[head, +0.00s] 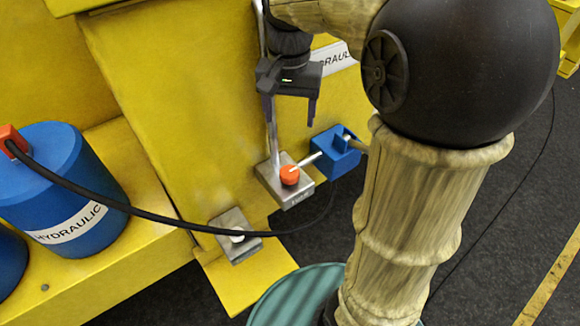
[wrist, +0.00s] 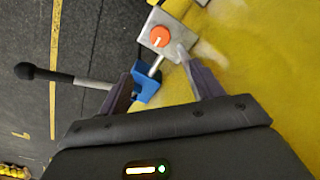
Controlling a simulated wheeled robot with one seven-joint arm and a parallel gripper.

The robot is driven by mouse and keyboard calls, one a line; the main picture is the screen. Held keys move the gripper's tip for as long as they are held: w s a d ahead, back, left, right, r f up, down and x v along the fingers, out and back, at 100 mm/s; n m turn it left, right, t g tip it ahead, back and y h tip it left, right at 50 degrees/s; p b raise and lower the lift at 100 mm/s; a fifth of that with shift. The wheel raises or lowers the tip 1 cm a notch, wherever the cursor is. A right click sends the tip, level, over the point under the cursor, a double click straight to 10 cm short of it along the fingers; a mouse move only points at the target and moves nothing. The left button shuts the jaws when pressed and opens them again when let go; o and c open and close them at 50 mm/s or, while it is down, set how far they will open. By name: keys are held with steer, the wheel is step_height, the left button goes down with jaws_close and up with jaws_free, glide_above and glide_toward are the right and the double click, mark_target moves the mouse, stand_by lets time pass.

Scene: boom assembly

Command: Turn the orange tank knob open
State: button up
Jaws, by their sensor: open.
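The orange knob (head: 289,175) is round with a pale line across its top. It sits on a grey metal block (head: 297,195) low on the yellow structure. In the wrist view the orange knob (wrist: 160,37) shows on its block (wrist: 149,45), beyond the fingertips and near the top. My gripper (head: 290,110) is open and empty, above the knob in the head view and apart from it. In the wrist view my gripper (wrist: 160,75) has its two fingers spread, with a blue part and metal pipe showing between them.
A blue block (head: 335,152) with a lever sits right of the knob. A metal pipe rises from the knob's block. A blue tank (head: 62,190) with a black hose stands at left. A second grey block (head: 237,240) is lower left. Dark floor lies at right.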

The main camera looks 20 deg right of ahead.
mark_target(290, 171)
steer(key=shift+f, duration=0.15)
step_height(290, 171, down, 17)
steer(key=shift+f+p, duration=0.1)
steer(key=shift+p, duration=1.1)
steer(key=shift+s, duration=0.1)
steer(key=c, duration=1)
